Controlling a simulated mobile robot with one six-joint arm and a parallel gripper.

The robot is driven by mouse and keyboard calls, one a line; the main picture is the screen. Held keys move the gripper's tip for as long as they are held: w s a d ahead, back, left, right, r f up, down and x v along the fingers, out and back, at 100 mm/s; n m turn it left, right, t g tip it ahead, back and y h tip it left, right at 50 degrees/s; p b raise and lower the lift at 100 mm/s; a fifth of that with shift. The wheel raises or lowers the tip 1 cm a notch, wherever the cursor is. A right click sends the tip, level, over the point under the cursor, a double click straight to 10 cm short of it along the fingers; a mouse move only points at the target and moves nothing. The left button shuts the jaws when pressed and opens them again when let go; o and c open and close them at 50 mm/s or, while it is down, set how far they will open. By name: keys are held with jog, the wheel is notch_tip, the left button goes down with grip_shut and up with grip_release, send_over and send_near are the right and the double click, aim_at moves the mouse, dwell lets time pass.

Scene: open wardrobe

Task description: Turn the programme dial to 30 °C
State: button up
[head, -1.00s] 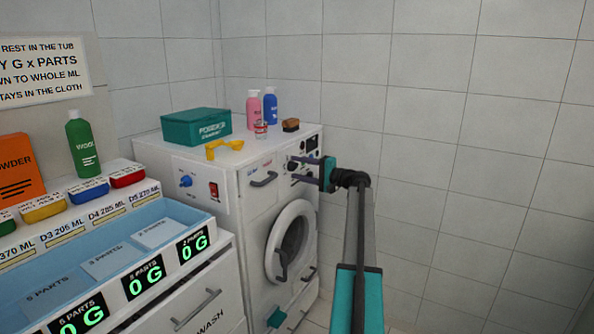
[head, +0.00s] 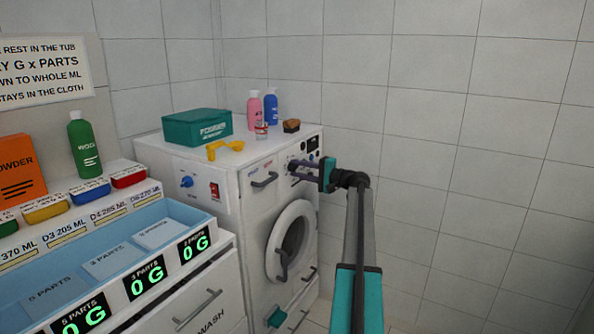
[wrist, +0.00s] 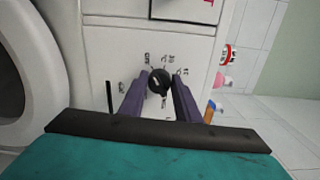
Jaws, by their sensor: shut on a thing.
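The programme dial (wrist: 159,83) is a round black knob with a small white mark on the washing machine's pale front panel (wrist: 110,55). Small dark labels sit around it, too small to read surely, so I cannot tell its setting. My gripper (wrist: 161,88) is shut on the dial, one dark purple finger on each side of it. In the head view my gripper (head: 294,171) reaches from the right to the upper front of the washing machine (head: 250,215). The dial is hard to make out there behind the fingers.
The round door (head: 291,240) is below the panel. A green box (head: 197,127), yellow item (head: 226,148), pink bottle (head: 254,108), blue bottle (head: 271,107) and brown brush (head: 291,126) stand on top. A blue tub (head: 110,255) is left. A tiled wall (head: 450,130) is right.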

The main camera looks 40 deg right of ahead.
jog(key=m+p, duration=0.2)
jog(key=m, duration=0.1)
jog(key=m+p, duration=0.1)
jog(key=p, duration=0.1)
jog(key=shift+d+r+h, duration=0.3)
jog(key=shift+d+r, duration=0.05)
jog(key=shift+d, duration=0.05)
jog(key=m+p, duration=0.2)
jog(key=m, duration=0.1)
jog(key=shift+f+m+p, duration=0.1)
jog(key=shift+m+p, duration=0.2)
jog(key=shift+p, duration=0.05)
jog(key=shift+f+m+p, duration=0.2)
jog(key=shift+m+p, duration=0.4)
jog(key=shift+m, duration=0.2)
jog(key=shift+f, duration=0.1)
jog(key=o, duration=1.1)
jog(key=shift+f, duration=0.15)
